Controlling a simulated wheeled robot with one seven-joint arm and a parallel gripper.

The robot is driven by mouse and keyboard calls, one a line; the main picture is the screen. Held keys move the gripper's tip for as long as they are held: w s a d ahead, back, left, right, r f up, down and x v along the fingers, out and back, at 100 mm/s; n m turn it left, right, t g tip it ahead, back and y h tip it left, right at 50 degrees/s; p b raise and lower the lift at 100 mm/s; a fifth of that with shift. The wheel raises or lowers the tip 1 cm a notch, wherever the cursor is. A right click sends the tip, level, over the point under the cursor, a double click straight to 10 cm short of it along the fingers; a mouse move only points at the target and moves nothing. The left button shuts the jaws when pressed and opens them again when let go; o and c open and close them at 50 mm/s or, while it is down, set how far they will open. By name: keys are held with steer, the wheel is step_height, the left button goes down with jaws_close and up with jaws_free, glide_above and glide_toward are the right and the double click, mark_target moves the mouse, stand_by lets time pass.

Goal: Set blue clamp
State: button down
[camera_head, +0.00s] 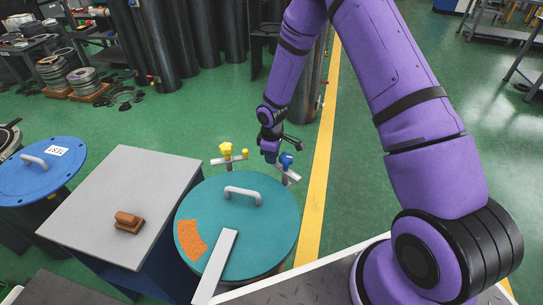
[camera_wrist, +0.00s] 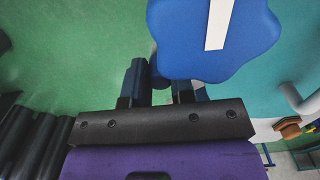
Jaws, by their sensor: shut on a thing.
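The blue clamp (camera_head: 287,160) sits at the far right rim of the teal drum lid (camera_head: 263,240), beside a light metal bar. In the wrist view, its big lobed blue knob (camera_wrist: 190,52) with a white stripe fills the top right, over the teal lid. My gripper (camera_head: 273,156) is at the clamp's left side. In the wrist view, my gripper (camera_wrist: 158,92) is shut on the blue clamp, with a dark blue part between the fingers. The exact contact is partly hidden by the fingers and the knob. A yellow clamp (camera_head: 226,151) stands at the lid's far left rim.
The lid has a grey handle (camera_head: 243,190), an orange patch (camera_head: 190,240) and a pale strip (camera_head: 215,266). A grey table (camera_head: 130,190) with a brown block (camera_head: 128,221) stands left. A blue-lidded drum (camera_head: 55,178) is further left.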

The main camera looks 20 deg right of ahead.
steer(key=s+d+m, duration=0.2)
steer(key=d+m, duration=0.6)
steer(key=m, duration=0.9)
steer(key=shift+s+d+m, duration=0.25)
steer(key=shift+m, duration=0.05)
stand_by(0.5)
steer(key=c, duration=1)
jaws_free()
steer(key=shift+s, duration=0.1)
steer(key=shift+o, duration=0.2)
step_height(320, 180, up, 11)
